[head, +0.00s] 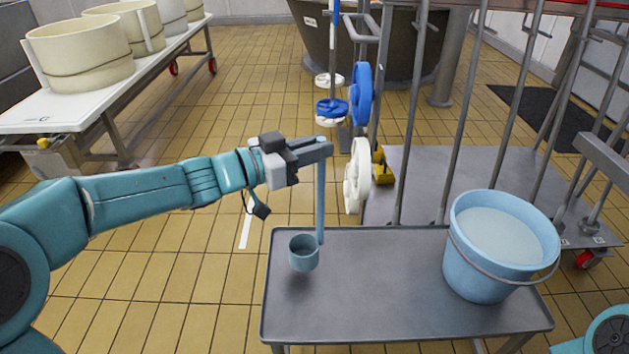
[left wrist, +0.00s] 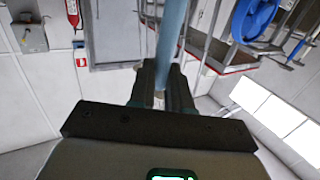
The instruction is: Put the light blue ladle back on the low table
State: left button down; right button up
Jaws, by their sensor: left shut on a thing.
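The light blue ladle (head: 304,252) has an upright handle and a small cup at its lower end. My left gripper (head: 324,148) is shut on the top part of the handle, and the ladle hangs below it. The cup is over the left part of the low grey metal table (head: 375,300); I cannot tell whether it touches the top. In the left wrist view the handle (left wrist: 172,45) stands between the fingers of my left gripper (left wrist: 165,80). My right gripper is not in view; only a bit of my right arm shows at the lower right.
A light blue bucket (head: 480,275) with whitish contents stands on the table's right side. A white table (head: 110,85) with cream tubs is at the upper left. The table's middle is clear.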

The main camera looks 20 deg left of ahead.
pick_arm(q)
notch_tip(320, 180, down, 4)
jog(key=shift+f+b, duration=0.15)
jog(key=shift+b, duration=1.05)
jog(key=shift+f, duration=0.15)
jog(key=c, duration=1.1)
grip_release()
jog(key=p+v, duration=0.3)
jog(key=v, duration=0.9)
